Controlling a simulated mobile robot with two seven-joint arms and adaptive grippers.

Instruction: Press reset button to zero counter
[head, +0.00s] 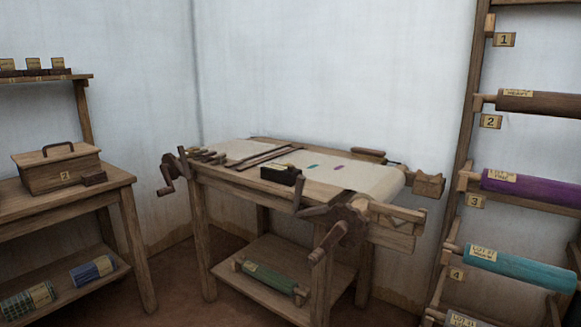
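A small dark box (281,174) with a pale top strip sits at the near edge of the wooden loom table (318,191). It may be the counter, but it is too small for me to read any digits. I cannot make out a reset button on it. Neither of my grippers is in the head view.
Cream cloth (372,179) covers much of the loom top. Cranks stick out at its left (171,174) and front right (334,236). A side table with a lidded wooden box (57,168) stands left. A rack of cloth rolls (510,181) stands right. Brown floor shows between them.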

